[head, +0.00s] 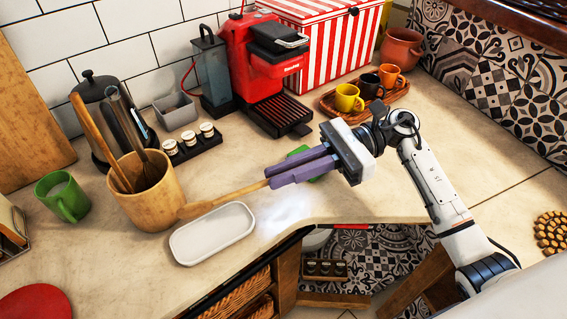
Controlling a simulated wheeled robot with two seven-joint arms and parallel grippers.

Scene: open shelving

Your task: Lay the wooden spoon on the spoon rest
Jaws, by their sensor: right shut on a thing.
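The wooden spoon (225,200) is held by its handle end in my right gripper (270,180), whose purple fingers are shut on it. The spoon points left, and its bowl end shows just above the upper left edge of the white spoon rest (213,233). The spoon rest is a shallow rounded tray lying on the counter near its front edge. I cannot tell whether the spoon touches the rest or hovers above it. My left gripper is not in view.
A wooden utensil crock (150,205) stands just left of the spoon's bowl, with a green mug (64,198) farther left. A green object (301,153) is partly hidden behind my right gripper. A red coffee machine (265,60) stands behind. Open shelves with baskets (232,298) lie below the counter edge.

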